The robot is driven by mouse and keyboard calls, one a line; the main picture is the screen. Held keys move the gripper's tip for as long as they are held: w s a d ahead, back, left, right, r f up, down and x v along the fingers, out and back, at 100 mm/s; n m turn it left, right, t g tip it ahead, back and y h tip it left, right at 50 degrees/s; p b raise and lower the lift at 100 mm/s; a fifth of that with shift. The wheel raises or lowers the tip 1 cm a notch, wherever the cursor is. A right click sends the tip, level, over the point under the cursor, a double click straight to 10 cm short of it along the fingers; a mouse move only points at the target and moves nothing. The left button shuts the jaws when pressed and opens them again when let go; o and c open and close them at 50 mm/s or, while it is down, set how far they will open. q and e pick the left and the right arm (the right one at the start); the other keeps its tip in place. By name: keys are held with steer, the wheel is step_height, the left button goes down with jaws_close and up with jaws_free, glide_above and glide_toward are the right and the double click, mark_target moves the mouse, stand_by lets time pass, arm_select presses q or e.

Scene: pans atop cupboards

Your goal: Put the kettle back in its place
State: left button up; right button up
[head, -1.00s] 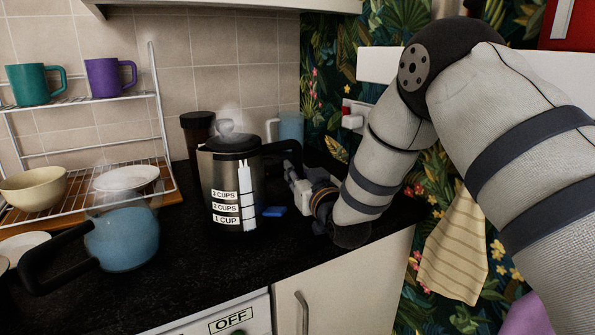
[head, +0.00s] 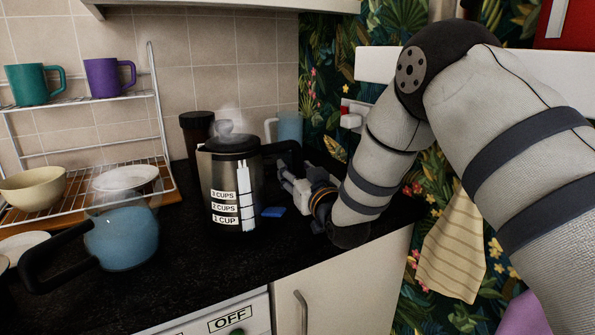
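The kettle (head: 222,180), steel with a black lid and white cup-level labels, stands upright on the black worktop in the head view. Steam rises from its top. Its black handle (head: 272,150) is on the right side, partly hidden by my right gripper. My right gripper (head: 285,178) is at the handle, right of the kettle's body. Its fingertips are small and dark, so I cannot tell whether they are closed on the handle. What lies under the kettle is not clear. A small blue piece (head: 273,212) shows at its lower right. My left gripper is not in view.
A blue pot (head: 122,240) with a dark handle stands at left, before a wire rack (head: 90,200) holding bowls and mugs. A dark jar (head: 197,130) and a pale blue mug (head: 291,127) stand behind the kettle. Front worktop is clear.

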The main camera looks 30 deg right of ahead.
step_height(320, 180, down, 2)
steer(key=shift+s+a+f+g, duration=0.1)
steer(key=shift+s+f+g, duration=0.05)
steer(key=shift+f+g, duration=0.15)
steer(key=shift+s, duration=0.1)
steer(key=s, duration=0.3)
steer(key=s+r, duration=0.1)
steer(key=s, duration=0.3)
steer(key=s+a, duration=0.1)
steer(key=s, duration=0.2)
steer(key=shift+s+a+r, duration=0.1)
steer(key=shift+s+r, duration=0.2)
steer(key=shift+s, duration=0.1)
steer(key=shift+s+r, duration=0.25)
steer(key=shift+s, duration=0.15)
